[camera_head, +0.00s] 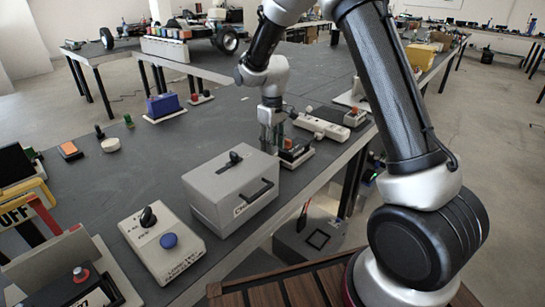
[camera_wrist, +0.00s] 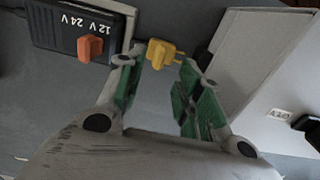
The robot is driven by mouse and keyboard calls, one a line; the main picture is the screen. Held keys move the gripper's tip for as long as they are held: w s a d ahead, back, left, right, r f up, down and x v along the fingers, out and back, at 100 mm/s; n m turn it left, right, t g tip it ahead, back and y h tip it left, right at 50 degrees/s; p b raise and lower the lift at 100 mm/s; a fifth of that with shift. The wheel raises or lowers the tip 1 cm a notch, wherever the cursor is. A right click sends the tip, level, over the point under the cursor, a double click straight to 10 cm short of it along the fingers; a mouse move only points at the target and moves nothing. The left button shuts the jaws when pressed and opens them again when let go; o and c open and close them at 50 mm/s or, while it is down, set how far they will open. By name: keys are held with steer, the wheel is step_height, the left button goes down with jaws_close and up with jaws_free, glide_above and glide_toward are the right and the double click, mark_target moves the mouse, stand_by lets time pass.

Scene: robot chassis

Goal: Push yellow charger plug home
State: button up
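The yellow charger plug (camera_wrist: 163,53) is in the wrist view, just beyond and between my fingertips, at the side of a black charger box (camera_wrist: 65,27) marked 12 V 24 V with an orange switch (camera_wrist: 90,48). Whether it is seated in the box cannot be told. My gripper (camera_wrist: 158,68) has its green-padded fingers spread, with a gap between them. In the head view my gripper (camera_head: 271,143) points down just left of the charger box (camera_head: 293,151). The plug is not clearly visible there, hidden around my fingers.
A grey case (camera_head: 232,190) with a black handle stands close in front of my gripper. A white power strip (camera_head: 322,127) lies behind right. A switch box with a blue button (camera_head: 162,243) is at front left. The bench middle (camera_head: 160,170) is clear.

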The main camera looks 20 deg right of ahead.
step_height(320, 180, down, 6)
steer(key=shift+d+r, duration=0.1)
steer(key=shift+r, duration=0.15)
jaws_close()
